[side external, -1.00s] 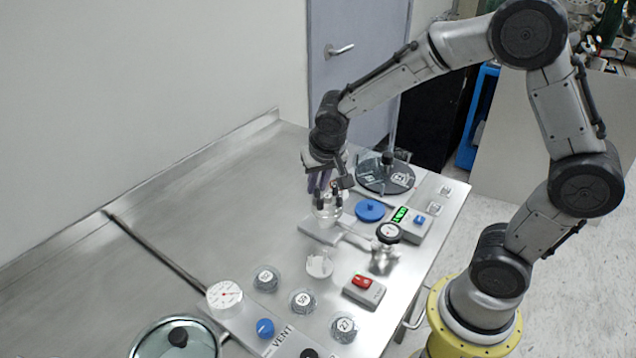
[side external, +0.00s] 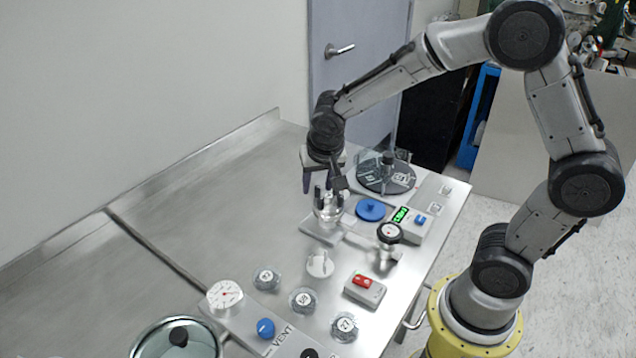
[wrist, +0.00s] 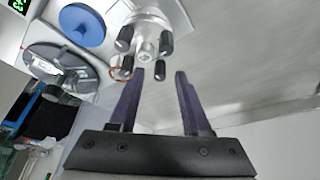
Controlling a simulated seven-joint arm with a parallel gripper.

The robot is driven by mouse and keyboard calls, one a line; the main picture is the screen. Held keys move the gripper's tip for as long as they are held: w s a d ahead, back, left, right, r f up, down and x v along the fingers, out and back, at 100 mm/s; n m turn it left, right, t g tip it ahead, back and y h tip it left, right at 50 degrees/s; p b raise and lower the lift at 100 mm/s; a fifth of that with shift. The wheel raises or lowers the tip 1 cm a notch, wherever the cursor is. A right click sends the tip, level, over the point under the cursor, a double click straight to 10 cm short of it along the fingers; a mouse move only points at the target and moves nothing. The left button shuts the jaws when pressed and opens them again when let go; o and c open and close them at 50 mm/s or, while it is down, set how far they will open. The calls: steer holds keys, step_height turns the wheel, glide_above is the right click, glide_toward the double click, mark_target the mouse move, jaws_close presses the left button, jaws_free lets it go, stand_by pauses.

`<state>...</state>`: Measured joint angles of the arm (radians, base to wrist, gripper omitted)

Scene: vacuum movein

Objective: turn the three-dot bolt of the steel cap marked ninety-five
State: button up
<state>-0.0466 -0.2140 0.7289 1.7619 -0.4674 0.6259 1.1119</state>
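Several round caps with white number labels lie at the front of the bench: a left one (side external: 266,278), a middle one (side external: 303,300) and a right one (side external: 344,327). Their numbers are too small to read surely, and I cannot make out a three-dot bolt. My gripper (side external: 323,188) is open and empty, pointing down over a steel fitting with black-tipped posts (side external: 328,211). In the wrist view my dark purple fingers (wrist: 160,73) stand apart, and the fitting (wrist: 147,38) shows just beyond their tips. I cannot tell whether they touch it.
A blue disc (side external: 371,210), a dark round plate (side external: 386,178) and a green display box (side external: 405,221) stand to the right. A gauge-topped valve (side external: 388,236), white slotted piece (side external: 320,264) and red switch box (side external: 364,290) stand nearer. The bench's left side is mostly clear.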

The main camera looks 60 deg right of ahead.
steer(key=v, duration=1.3)
steer(key=shift+r, duration=0.35)
steer(key=shift+s+a, duration=0.1)
steer(key=shift+s, duration=0.05)
